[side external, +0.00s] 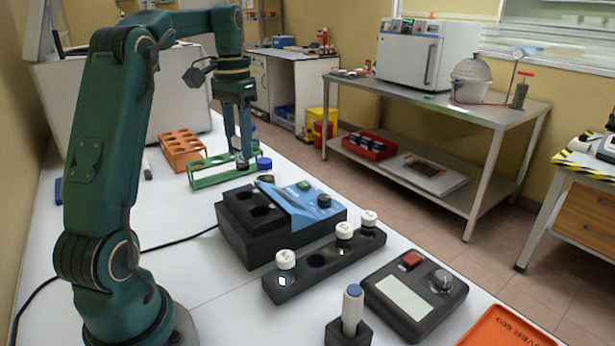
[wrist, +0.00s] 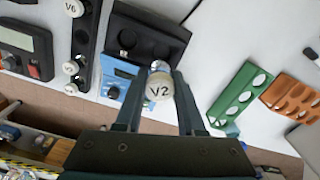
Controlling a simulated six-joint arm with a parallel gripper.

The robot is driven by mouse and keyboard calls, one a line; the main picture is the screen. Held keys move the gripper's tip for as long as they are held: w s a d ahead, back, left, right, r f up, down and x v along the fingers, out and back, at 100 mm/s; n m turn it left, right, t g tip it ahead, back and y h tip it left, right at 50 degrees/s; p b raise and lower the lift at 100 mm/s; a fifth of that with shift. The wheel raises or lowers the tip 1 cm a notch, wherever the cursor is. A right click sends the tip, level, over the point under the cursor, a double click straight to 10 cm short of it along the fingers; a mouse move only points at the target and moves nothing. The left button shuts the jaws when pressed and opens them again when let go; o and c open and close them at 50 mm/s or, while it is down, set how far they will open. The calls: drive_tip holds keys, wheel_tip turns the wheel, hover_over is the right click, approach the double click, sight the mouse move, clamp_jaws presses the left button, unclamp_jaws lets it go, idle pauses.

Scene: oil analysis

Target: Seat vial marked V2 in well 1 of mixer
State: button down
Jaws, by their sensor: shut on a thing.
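My gripper (side external: 238,152) is shut on the vial marked V2 (wrist: 159,88), whose white cap faces the camera between the fingers in the wrist view. In the side view my gripper points down by the green rack (side external: 222,178), and the vial is too small to make out there. The mixer (side external: 245,238) is a black block with dark wells and a blue panel (side external: 305,202). It stands nearer the side camera than my gripper. In the wrist view the mixer (wrist: 140,22) lies beyond the vial, its wells partly visible. I cannot read any well number.
A black holder (side external: 316,280) with several white-capped vials stands in front of the mixer. An orange rack (side external: 182,148) is behind the green one, and a blue-capped vial (side external: 264,164) is beside it. A control box (side external: 415,295) and a pen-like item in a stand (side external: 352,308) are at front.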

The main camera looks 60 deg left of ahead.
sight(240, 167)
drive_tip(key=shift+s+a+f, duration=0.15)
drive_tip(key=shift+a+f, duration=0.05)
drive_tip(key=shift+f, duration=2.55)
drive_tip(key=shift+f, duration=1.2)
drive_tip(key=shift+c, duration=2.2)
unclamp_jaws()
drive_tip(key=shift+o, duration=0.4)
drive_tip(key=shift+o, duration=1.2)
